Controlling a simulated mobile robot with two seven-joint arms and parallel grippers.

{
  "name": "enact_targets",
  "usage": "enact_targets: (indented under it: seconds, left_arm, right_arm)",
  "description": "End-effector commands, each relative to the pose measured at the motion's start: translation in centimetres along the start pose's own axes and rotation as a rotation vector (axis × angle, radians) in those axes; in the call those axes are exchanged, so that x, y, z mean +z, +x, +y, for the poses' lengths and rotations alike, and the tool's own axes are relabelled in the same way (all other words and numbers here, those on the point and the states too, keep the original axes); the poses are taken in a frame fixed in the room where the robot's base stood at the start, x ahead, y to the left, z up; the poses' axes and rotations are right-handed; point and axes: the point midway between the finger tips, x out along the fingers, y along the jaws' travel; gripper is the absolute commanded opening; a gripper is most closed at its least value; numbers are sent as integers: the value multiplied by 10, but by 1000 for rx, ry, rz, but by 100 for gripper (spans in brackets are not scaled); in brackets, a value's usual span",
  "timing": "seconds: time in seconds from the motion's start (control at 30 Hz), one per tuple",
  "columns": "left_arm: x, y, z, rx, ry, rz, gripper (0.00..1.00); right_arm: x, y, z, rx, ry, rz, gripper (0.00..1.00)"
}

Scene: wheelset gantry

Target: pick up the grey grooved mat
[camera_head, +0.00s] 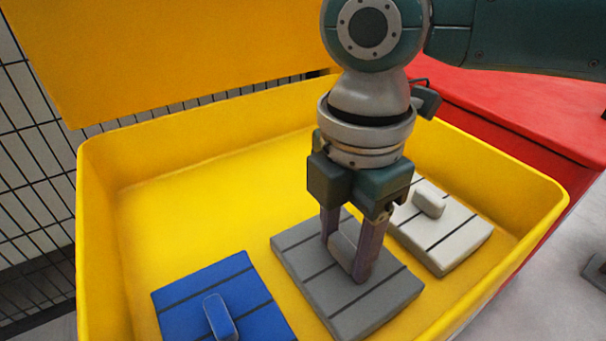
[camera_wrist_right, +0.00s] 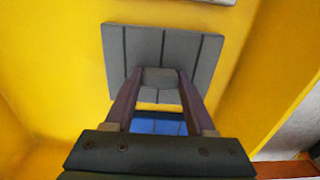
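The grey grooved mat (camera_head: 304,268) lies in the yellow box, between a blue and a white mat. Its small raised grip block (camera_head: 345,246) stands at its middle. My right gripper (camera_head: 346,257) points down over the mat, one finger at each end of the block. In the right wrist view the grey mat (camera_wrist_right: 203,62) is ahead of the fingertips (camera_wrist_right: 160,82), and the block (camera_wrist_right: 160,74) fills nearly all the room between them. I cannot tell whether the fingers press on it. The fingers hide part of the block. My left gripper is out of view.
The yellow box (camera_head: 200,170) has raised walls all round. A blue mat (camera_head: 180,307) lies at the front left and a white mat (camera_head: 462,236) at the right, close to the grey one. A red surface (camera_head: 500,110) is behind on the right. The box floor at the back left is clear.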

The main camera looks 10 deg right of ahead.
Motion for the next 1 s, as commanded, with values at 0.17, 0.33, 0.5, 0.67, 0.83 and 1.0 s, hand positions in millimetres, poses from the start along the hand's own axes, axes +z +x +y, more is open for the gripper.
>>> enact_targets:
  seconds: [0.17, 0.33, 0.5, 0.67, 0.83, 1.0]
  left_arm:
    - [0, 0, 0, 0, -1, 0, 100]
    - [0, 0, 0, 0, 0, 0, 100]
    - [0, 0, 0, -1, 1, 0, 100]
    - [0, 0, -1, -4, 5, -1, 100]
    - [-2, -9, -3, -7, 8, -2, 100]
    - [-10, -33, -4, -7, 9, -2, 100]
  right_arm:
    - [0, 0, 0, 0, 0, 0, 34]
    - [0, 0, 0, 0, 0, 0, 15]
    - [0, 0, 0, 0, 0, 0, 0]
    - [0, 0, 0, 0, 0, 0, 0]
    - [0, -16, 1, 2, 0, 1, 0]
    - [0, -59, 1, 4, -1, 0, 0]
